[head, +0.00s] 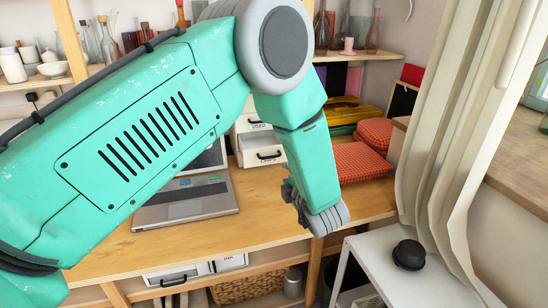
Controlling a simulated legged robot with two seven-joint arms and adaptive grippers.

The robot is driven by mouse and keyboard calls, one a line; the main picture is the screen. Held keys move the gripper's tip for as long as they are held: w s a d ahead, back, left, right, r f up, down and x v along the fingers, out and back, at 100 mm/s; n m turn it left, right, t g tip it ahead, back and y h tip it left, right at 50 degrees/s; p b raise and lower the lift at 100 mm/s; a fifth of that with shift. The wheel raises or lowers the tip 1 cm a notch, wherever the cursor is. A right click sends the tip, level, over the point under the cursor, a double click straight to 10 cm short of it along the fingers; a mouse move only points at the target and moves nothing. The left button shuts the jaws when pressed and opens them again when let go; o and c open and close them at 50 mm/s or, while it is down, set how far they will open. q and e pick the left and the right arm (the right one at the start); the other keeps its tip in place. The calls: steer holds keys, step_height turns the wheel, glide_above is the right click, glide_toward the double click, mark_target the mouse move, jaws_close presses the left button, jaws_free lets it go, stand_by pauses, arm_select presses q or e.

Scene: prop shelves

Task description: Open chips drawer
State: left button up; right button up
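A white drawer unit (258,147) stands on the wooden table, partly hidden behind my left arm. Its fronts have dark handles, and an upper label seems to read "USED". My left gripper (318,213) points down over the right part of the table, to the right of both drawer sets. Its fingers are partly hidden, so its opening is unclear. My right gripper is out of view.
A laptop (186,202) lies on the table behind my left arm. Red patterned cushions (360,161) are at the table's right. A white side table (375,262) with a black round object (408,255) and a pale curtain (440,120) stand at right. Wall shelves hold bottles.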

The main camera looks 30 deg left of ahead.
arm_select(q)
steer(key=shift+s+a, duration=0.15)
steer(key=shift+s, duration=0.2)
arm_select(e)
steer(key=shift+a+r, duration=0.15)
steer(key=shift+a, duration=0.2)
arm_select(q)
steer(key=v, duration=1.2)
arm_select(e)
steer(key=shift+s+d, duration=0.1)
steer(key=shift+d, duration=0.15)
arm_select(q)
steer(key=shift+w, duration=0.1)
